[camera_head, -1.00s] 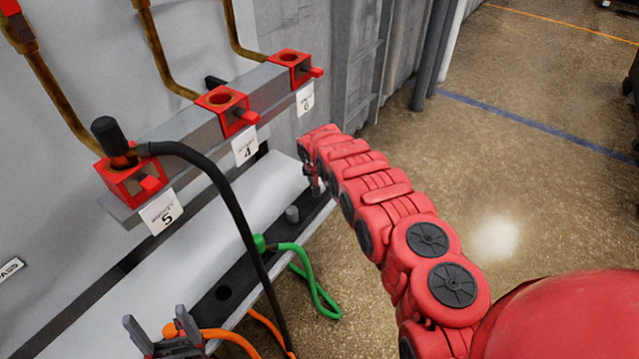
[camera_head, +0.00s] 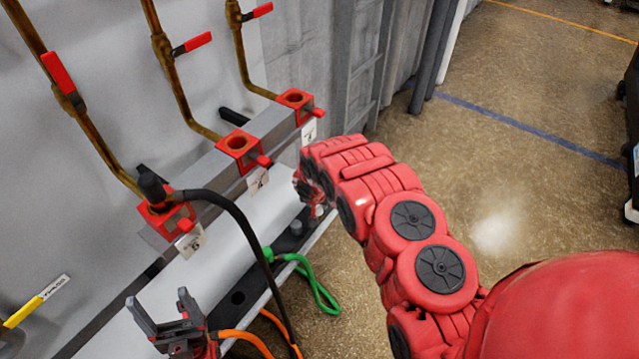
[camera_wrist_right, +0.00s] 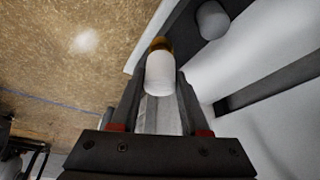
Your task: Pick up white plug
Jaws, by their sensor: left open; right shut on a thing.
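The white plug (camera_wrist_right: 160,72) shows in the right wrist view as a white cylinder with a brass-coloured end. It sits between the two fingers of my right gripper (camera_wrist_right: 157,85), which is shut on it. I cannot tell whether the plug is clear of the shelf. My left gripper (camera_head: 161,306) is open and empty at the lower left, above the near part of the shelf.
A grey rail with red sockets (camera_head: 237,143) runs along the wall; a black plug (camera_head: 152,187) with a black cable sits in the nearest. A green plug (camera_head: 267,254), orange cables (camera_head: 247,340) and a grey peg (camera_wrist_right: 212,20) are on the shelf (camera_head: 110,335).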

